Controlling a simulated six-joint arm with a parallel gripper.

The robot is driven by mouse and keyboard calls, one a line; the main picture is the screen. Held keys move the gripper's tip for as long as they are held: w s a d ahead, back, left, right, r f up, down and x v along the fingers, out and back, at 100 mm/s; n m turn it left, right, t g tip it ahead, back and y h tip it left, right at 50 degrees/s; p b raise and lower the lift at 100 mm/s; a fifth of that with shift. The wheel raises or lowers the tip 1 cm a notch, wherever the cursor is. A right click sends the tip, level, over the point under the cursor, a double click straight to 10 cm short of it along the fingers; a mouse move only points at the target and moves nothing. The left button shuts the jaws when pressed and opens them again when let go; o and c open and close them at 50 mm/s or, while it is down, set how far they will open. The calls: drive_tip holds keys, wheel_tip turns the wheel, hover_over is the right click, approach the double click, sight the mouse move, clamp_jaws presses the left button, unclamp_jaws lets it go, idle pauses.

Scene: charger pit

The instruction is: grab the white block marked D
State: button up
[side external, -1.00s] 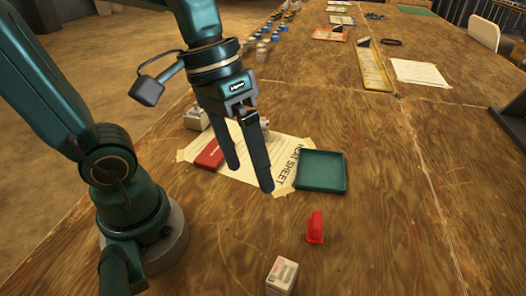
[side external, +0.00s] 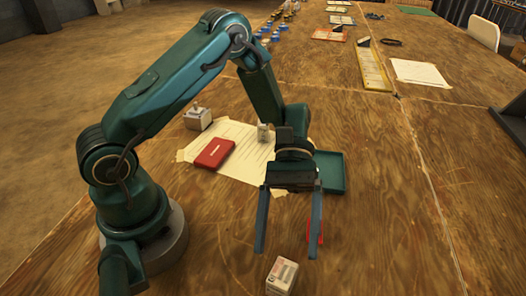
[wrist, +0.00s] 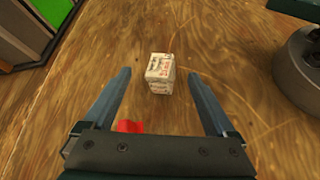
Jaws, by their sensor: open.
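A small white block (side external: 282,276) with printed labels sits on the wooden table near the front edge of the side view. It also shows in the wrist view (wrist: 160,73), ahead of my gripper and roughly centred between the fingertips. The print is too small to read a D for certain. My gripper (side external: 286,254) points down, its two fingers spread wide with nothing between them. In the side view the fingertips appear just behind the block and apart from it; their exact height above the table is unclear.
A red piece (side external: 320,228) stands partly hidden behind the right finger. A green tray (side external: 333,171), a paper sheet (side external: 256,155), a red box (side external: 214,153) and a grey-white block with a knob (side external: 198,118) lie further back. The table right of the block is clear.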

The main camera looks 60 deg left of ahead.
sight(282, 263)
drive_tip(key=shift+s+d+f, duration=0.1)
drive_tip(key=shift+s+f, duration=0.1)
drive_tip(key=shift+f, duration=0.05)
drive_tip(key=shift+x, duration=2.45)
clamp_jaws()
